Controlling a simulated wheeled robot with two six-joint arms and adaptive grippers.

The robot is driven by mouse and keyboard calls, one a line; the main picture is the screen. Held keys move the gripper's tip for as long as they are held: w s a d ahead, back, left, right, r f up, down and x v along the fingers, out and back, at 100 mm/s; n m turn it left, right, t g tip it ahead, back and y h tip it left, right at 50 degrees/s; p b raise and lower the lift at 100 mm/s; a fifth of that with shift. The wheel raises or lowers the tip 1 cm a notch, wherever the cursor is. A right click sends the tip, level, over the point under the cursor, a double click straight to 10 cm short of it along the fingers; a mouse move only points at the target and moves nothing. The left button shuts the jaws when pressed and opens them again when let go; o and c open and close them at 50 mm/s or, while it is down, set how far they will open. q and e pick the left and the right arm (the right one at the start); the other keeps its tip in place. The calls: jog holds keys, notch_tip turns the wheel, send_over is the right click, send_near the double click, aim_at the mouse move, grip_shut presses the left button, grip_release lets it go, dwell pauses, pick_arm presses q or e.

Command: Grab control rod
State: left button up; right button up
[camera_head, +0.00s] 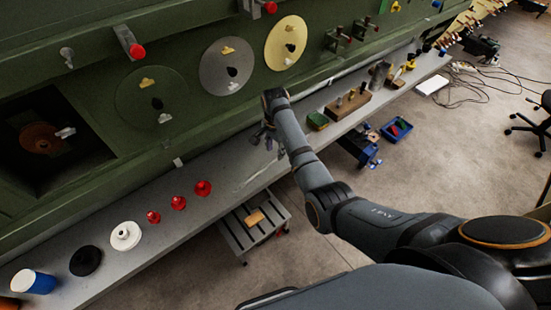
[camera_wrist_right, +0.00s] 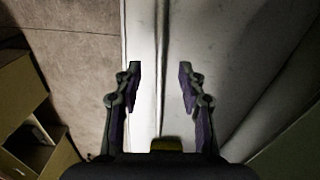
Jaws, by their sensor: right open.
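My right gripper (camera_head: 264,137) is at the end of the arm, over the grey ledge below the green panel. In the right wrist view my right gripper (camera_wrist_right: 160,82) is open, with nothing between its fingertips that it grips. A long, thin pale strip (camera_wrist_right: 159,45) runs lengthwise between the fingers there; it may be the control rod, but I cannot tell it from the ledge's edge. In the head view a faint pale line (camera_head: 257,178) lies on the ledge just below the gripper. My left gripper is not in view.
The grey ledge (camera_head: 150,262) holds red knobs (camera_head: 203,188), a white disc part (camera_head: 126,235), a black disc part (camera_head: 86,260) and a blue-white cup (camera_head: 33,281). A wooden block (camera_head: 348,104) stands farther right. A slatted cart (camera_head: 238,235) and blue bin (camera_head: 397,130) stand below.

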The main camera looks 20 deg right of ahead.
aim_at(276, 159)
jog(key=f, duration=0.2)
jog(key=f+p, duration=0.1)
jog(key=f, duration=0.1)
jog(key=shift+w+d+f, duration=0.2)
grip_shut()
